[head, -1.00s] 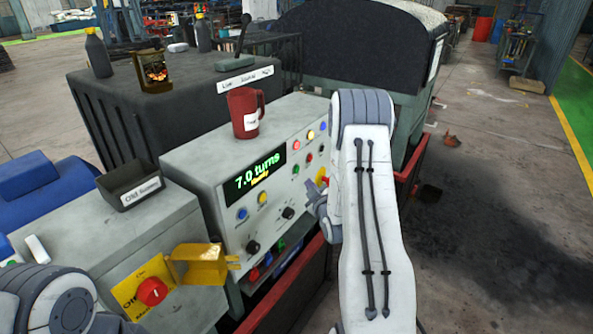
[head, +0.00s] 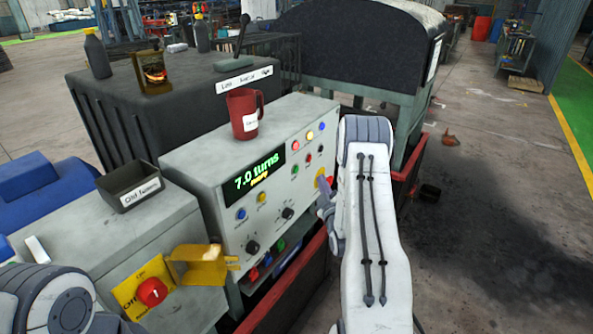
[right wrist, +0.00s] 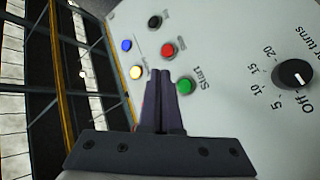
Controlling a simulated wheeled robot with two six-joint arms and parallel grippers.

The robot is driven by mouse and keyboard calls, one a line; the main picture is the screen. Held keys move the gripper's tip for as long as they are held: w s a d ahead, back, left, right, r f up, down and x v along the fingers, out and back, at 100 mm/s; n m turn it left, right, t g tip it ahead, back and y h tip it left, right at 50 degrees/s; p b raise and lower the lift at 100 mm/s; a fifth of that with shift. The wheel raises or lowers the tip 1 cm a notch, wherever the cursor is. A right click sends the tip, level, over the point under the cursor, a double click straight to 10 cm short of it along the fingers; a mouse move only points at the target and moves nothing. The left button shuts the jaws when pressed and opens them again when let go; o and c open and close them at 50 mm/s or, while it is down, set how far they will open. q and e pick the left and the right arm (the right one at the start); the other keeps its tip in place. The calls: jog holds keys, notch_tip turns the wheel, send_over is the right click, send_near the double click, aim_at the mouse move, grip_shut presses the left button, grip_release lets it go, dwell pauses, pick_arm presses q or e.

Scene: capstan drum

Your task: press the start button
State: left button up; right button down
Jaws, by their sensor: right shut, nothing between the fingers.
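The grey control panel (head: 268,222) has a lit display reading "7.0 turns" with a smaller word below. The green start button (head: 295,169) is on its front; in the right wrist view the green button (right wrist: 185,86) is labelled "Start". My right gripper (head: 323,199) is in front of the panel, right of and below the button. In the right wrist view my right gripper (right wrist: 160,73) is shut and empty, its tips beside the green button; I cannot tell whether they touch the panel. My left gripper is out of view; only my left arm shows.
A red button (right wrist: 168,49) and a yellow lamp (right wrist: 136,72) are close to the fingertips. A red mug (head: 243,113) stands on the panel's top. A yellow bracket (head: 200,266) and a red knob (head: 151,291) are on the box at left.

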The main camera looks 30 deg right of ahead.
aim_at(296, 170)
jog(key=w+a, duration=0.2)
jog(key=w, duration=0.3)
jog(key=shift+w+a+b, duration=0.15)
jog(key=shift+w+b, duration=0.2)
jog(key=shift+w, duration=0.1)
dwell(1.7)
jog(key=shift+w+a+b, duration=0.15)
jog(key=shift+w+b, duration=0.1)
jog(key=shift+b, duration=0.05)
